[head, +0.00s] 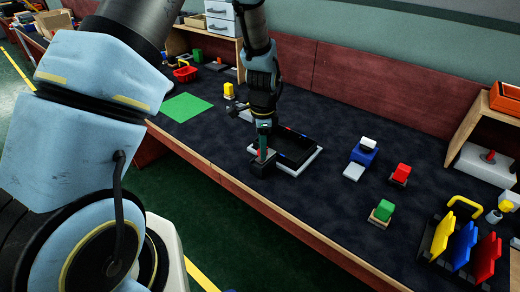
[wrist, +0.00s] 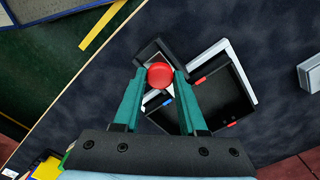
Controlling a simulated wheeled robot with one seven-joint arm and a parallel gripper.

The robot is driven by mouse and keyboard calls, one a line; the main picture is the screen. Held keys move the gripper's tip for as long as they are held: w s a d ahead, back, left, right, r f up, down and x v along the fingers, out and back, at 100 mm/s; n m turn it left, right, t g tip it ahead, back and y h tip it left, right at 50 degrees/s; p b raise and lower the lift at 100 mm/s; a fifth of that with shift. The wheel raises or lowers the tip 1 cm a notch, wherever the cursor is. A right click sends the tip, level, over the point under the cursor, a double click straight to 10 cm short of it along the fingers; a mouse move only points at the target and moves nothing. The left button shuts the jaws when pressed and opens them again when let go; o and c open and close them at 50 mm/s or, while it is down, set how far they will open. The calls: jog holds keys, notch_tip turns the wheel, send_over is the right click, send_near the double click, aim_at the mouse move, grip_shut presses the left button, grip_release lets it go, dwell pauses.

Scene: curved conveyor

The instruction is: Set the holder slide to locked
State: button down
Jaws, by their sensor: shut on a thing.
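A dark holder (wrist: 222,100) with a white base stands on the dark worktop; it also shows in the head view (head: 292,148). Its edge bears red and blue marks. At its side is a dark block with a round red knob (wrist: 160,74); the block is low beneath my gripper in the head view. My gripper (wrist: 157,82) is shut on the red knob, its green fingers on either side. In the head view my gripper (head: 264,148) points down at the holder's left side. The fingers hide part of the block, so the slide's setting cannot be told.
A green mat (head: 187,107) lies at the left. A rack of coloured plates (head: 463,245) is at the front right. The worktop's front edge (head: 225,178) is close.

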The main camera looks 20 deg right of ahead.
jog(key=shift+w+d, duration=0.3)
jog(key=shift+d, duration=0.2)
jog(key=shift+w+d, duration=0.25)
jog(key=shift+d, duration=0.25)
jog(key=shift+c, duration=2.2)
grip_release()
notch_tip(320, 180, up, 11)
jog(key=b, duration=0.2)
jog(key=shift+b, duration=0.35)
jog(key=shift+f, duration=0.1)
